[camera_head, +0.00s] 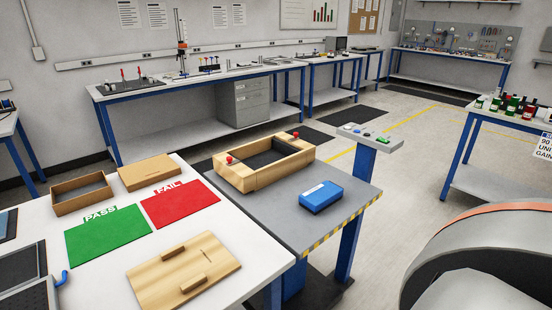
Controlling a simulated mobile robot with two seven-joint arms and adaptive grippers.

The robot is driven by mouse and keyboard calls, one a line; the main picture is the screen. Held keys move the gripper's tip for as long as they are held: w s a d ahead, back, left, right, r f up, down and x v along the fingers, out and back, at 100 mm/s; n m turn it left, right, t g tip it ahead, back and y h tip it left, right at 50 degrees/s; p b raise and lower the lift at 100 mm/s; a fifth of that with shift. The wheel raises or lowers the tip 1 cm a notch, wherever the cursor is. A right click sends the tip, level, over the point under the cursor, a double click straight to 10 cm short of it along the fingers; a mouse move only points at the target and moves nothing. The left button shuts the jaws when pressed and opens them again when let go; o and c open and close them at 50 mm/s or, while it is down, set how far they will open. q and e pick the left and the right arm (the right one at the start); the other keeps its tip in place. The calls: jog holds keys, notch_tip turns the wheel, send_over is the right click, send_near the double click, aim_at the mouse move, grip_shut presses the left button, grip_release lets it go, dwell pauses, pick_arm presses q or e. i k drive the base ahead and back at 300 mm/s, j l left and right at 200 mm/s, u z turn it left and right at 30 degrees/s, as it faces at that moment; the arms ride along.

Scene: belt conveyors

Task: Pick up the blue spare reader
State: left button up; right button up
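The blue spare reader (321,197) is a small blue box with a pale label on its top. It lies on the grey table (272,207), close to the table's front right edge with yellow and black striping. Nothing is touching it from above. Neither of my grippers shows in the head view, so their state cannot be seen.
A wooden frame fixture (236,180) with red knobs stands behind the reader. The white table (225,257) at left holds a green PASS mat (108,237), a red FAIL mat (180,204), a wooden board (183,272) and an open box (82,195). A post with a small panel (370,138) rises behind right.

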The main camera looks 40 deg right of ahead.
aim_at(316, 199)
jog(key=l+z, duration=0.1)
jog(key=z, duration=1.55)
